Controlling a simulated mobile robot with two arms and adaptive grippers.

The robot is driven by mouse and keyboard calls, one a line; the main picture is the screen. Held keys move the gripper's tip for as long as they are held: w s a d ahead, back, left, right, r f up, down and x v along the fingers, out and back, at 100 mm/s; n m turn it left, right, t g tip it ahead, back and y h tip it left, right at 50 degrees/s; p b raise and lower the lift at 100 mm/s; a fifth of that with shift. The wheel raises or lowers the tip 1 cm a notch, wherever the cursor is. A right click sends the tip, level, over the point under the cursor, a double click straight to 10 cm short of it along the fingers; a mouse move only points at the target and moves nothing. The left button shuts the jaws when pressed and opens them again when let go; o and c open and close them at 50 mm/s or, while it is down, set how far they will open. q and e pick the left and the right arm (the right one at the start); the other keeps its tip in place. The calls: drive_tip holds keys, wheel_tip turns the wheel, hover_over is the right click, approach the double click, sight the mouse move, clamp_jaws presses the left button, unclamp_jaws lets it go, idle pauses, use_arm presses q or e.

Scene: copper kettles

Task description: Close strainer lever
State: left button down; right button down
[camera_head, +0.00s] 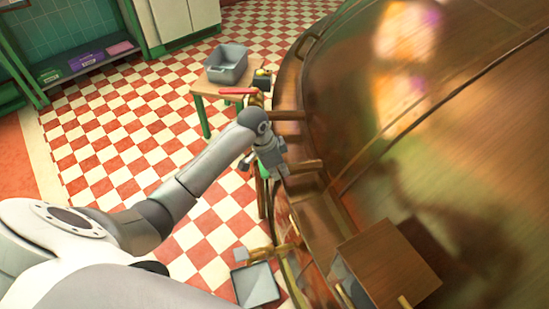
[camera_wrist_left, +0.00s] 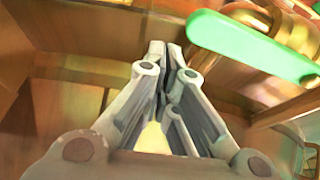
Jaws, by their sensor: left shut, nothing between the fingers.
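A green lever handle (camera_wrist_left: 250,46) runs across the upper right of the left wrist view, on a brass fitting. A small part of a green handle (camera_head: 263,170) shows beside my left gripper in the head view. My left gripper (camera_head: 275,168) is at the side of the big copper kettle (camera_head: 440,150). Its fingers (camera_wrist_left: 165,62) are together and empty, to the left of the green handle and apart from it in the picture. Which handle belongs to the strainer I cannot tell. My right gripper is not in view.
A grey tray (camera_head: 255,285) and a brown wooden box (camera_head: 388,265) are at the bottom. The red and white tiled floor is open on the left.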

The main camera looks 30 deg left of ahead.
use_arm(q)
drive_tip(key=w+a+r+m, duration=0.1)
drive_tip(key=w+a+r, duration=0.2)
drive_tip(key=w+r, duration=0.2)
wheel_tip(320, 180, up, 4)
drive_tip(key=shift+a+f+h, duration=0.1)
drive_tip(key=shift+a+h, duration=0.1)
drive_tip(key=shift+h, duration=0.1)
drive_tip(key=x, duration=1)
drive_tip(key=shift+d+f, duration=0.1)
drive_tip(key=shift+f, duration=0.15)
drive_tip(key=shift+s+a+r+p, duration=0.2)
drive_tip(key=shift+s+a, duration=0.25)
drive_tip(key=shift+a, duration=0.15)
drive_tip(key=shift+s+a+r+p, duration=0.1)
drive_tip(key=shift+s+a+p, duration=0.05)
drive_tip(key=shift+s+a, duration=0.7)
drive_tip(key=shift+a, duration=0.25)
drive_tip(key=shift+f, duration=0.1)
